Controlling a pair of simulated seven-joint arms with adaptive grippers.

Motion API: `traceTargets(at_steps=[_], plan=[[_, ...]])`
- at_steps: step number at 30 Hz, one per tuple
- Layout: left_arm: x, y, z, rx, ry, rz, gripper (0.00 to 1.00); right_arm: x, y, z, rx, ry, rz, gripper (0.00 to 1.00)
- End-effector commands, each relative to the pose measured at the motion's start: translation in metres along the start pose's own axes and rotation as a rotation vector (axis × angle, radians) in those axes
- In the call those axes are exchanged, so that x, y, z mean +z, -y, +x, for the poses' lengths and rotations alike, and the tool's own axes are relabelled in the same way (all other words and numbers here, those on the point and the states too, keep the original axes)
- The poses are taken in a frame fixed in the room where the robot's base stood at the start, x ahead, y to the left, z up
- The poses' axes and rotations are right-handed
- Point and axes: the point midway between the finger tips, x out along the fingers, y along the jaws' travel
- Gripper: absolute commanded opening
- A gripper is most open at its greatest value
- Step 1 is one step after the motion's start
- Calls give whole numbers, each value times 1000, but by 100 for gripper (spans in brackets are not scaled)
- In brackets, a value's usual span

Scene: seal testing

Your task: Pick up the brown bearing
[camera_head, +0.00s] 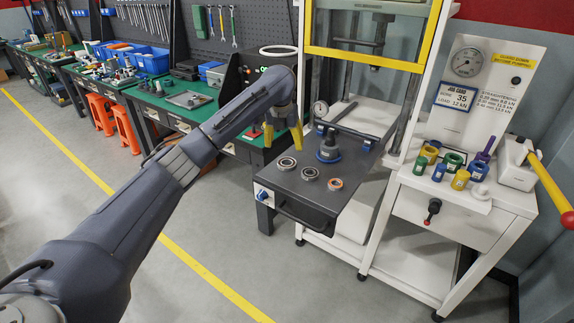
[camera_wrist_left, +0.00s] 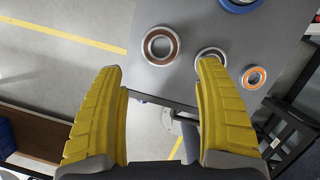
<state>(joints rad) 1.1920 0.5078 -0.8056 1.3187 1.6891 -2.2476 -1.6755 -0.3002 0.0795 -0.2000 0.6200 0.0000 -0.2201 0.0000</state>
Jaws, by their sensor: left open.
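The brown bearing (camera_wrist_left: 147,48) is a steel ring with a brown inner band. It lies flat on the dark grey table top, and in the head view it is the leftmost ring (camera_head: 281,165). My left gripper (camera_head: 283,136), with yellow fingers, is open and empty above the table's left side, above the bearing. In the left wrist view the bearing shows just beyond the gap between the fingertips (camera_wrist_left: 162,66), clear of both. My right gripper is not in view.
A grey bearing (camera_head: 310,173) and an orange-centred bearing (camera_head: 335,184) lie to the right. A blue-based fixture (camera_head: 328,154) stands behind them. The press frame (camera_head: 362,53) rises at the back. Colored parts (camera_head: 460,180) sit on the white cabinet at right.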

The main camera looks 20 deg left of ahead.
Motion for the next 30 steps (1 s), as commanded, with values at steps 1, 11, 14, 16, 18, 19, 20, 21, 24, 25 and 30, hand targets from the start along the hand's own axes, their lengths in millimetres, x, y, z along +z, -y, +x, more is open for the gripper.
traceTargets(at_steps=[1, 11, 14, 16, 18, 19, 20, 21, 24, 25, 30], plan=[[-1, 0, 11, -1, -4, -2, 71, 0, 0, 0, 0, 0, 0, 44], [0, 0, 48, -1, -1, -2, 71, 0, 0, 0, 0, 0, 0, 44], [0, 0, 51, -1, 0, -1, 71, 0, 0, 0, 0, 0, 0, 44], [0, 0, 53, -1, 0, -1, 71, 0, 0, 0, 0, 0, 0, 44], [-1, 1, 58, 0, -1, -2, 71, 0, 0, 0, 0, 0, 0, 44], [-1, 1, 61, 0, -2, -2, 71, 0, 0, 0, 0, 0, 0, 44], [-1, 1, 64, -1, -2, -2, 71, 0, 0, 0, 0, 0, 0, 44], [-2, 2, 70, -1, -3, -2, 71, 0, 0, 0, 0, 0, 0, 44], [-2, 2, 83, 0, -2, -3, 71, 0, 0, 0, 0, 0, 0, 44], [-2, 2, 86, 0, -2, -3, 71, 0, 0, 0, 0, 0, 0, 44], [-2, 2, 100, -2, -1, -2, 71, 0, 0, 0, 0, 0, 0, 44]])
